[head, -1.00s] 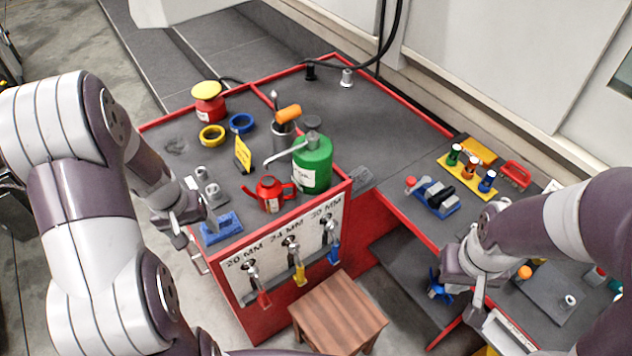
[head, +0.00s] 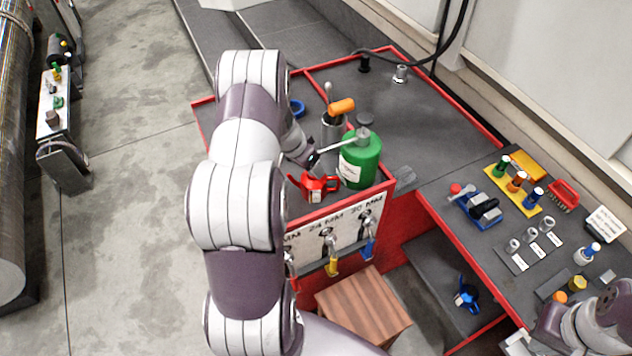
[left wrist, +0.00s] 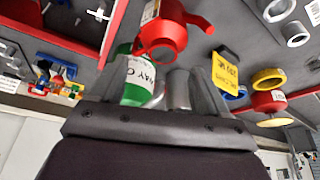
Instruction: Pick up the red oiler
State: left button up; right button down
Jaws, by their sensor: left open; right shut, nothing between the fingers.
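The red oiler (head: 314,187) stands on the grey bench top near its front red edge, just in front of the green canister (head: 361,160). My left arm hides part of the bench to its left. My left gripper (head: 306,156) is mostly hidden by its own arm, just behind and left of the oiler. In the left wrist view the red oiler (left wrist: 162,38) shows beyond the open fingers (left wrist: 160,78), with nothing held. The green canister (left wrist: 140,82) shows beside the left finger. My right gripper (head: 548,335) is shut and empty at the lower right, partly cut off.
A metal cup with an orange-handled tool (head: 341,106) stands behind the oiler. In the left wrist view a yellow sign (left wrist: 225,72) is near the right finger. A blue oiler (head: 466,296) sits on the lower shelf. A wooden stool (head: 362,305) stands in front.

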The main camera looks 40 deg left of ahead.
aim_at(311, 174)
pick_arm(q)
jog(key=shift+w+f, duration=0.25)
jog(key=shift+f, duration=0.25)
jog(key=shift+w+f+p, duration=0.15)
jog(key=shift+f+p, duration=0.15)
jog(key=shift+p, duration=0.15)
jog(key=x, duration=0.2)
jog(key=p+x, duration=0.1)
jog(key=shift+w+a+f+p, duration=0.2)
jog(key=shift+w+f+p, duration=0.05)
jog(key=shift+f+p, duration=0.1)
jog(key=shift+w+f, duration=0.2)
jog(key=shift+f, duration=0.15)
jog(key=shift+s+r, duration=0.1)
jog(key=c, duration=1)
grip_shut()
